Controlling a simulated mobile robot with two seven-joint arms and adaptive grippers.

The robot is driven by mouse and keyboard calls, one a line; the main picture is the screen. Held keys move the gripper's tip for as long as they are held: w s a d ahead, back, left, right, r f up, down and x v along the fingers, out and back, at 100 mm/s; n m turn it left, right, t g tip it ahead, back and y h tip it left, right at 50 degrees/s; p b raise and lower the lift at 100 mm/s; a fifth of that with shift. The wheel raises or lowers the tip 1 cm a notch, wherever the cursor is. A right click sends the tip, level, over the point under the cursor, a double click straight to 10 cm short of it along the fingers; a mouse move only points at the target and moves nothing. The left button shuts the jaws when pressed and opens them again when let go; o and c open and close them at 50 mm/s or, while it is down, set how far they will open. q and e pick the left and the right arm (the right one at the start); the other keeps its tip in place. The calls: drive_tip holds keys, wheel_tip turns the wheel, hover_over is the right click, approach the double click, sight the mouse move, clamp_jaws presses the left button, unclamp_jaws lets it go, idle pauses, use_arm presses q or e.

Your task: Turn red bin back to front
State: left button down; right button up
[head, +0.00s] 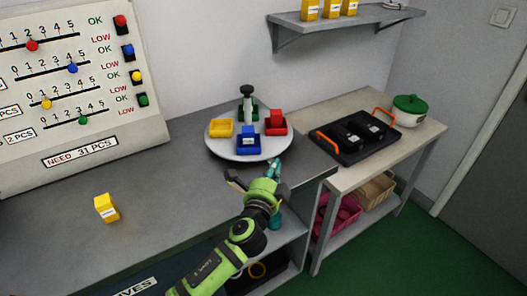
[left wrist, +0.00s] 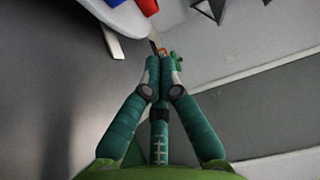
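The red bin (head: 276,124) sits on the right side of a round white turntable (head: 222,149) on the grey workbench. Its edge also shows at the top of the left wrist view (left wrist: 148,6). A blue bin (head: 248,142) is at the front, a yellow bin (head: 221,128) at the left and a green bin (head: 241,114) at the back, partly hidden by a dark central post. My left gripper (head: 276,165) is just off the turntable's front-right edge, apart from the red bin. My right gripper is out of view.
A yellow box (head: 106,208) stands alone on the bench at left. A sloped panel (head: 70,90) with sliders is behind it. A wall shelf (head: 345,25) hangs above. A side table (head: 345,160) at right holds a black tray (head: 356,136) and a green-lidded pot (head: 409,110).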

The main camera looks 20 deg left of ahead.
sight(264, 152)
use_arm(q)
drive_tip(key=w, duration=0.4)
drive_tip(key=shift+a, duration=0.15)
drive_tip(key=w, duration=0.3)
drive_tip(key=shift+w+a, duration=0.3)
drive_tip(key=shift+w, duration=0.1)
drive_tip(key=s+a+p, duration=0.2)
drive_tip(key=a, duration=0.1)
drive_tip(key=shift+a, duration=0.2)
drive_tip(key=shift+w, duration=0.1)
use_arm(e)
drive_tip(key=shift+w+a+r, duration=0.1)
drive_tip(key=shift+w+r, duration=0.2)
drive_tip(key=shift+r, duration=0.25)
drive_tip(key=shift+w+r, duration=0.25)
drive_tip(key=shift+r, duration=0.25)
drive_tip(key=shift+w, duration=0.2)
use_arm(q)
drive_tip(key=shift+a, duration=0.1)
drive_tip(key=shift+s+a+m+h, duration=0.2)
drive_tip(key=shift+s+m+h, duration=0.1)
drive_tip(key=shift+h, duration=0.1)
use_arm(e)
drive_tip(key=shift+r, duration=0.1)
use_arm(q)
drive_tip(key=shift+s+a+h, duration=0.1)
drive_tip(key=shift+a+h, duration=0.05)
drive_tip(key=shift+h, duration=0.25)
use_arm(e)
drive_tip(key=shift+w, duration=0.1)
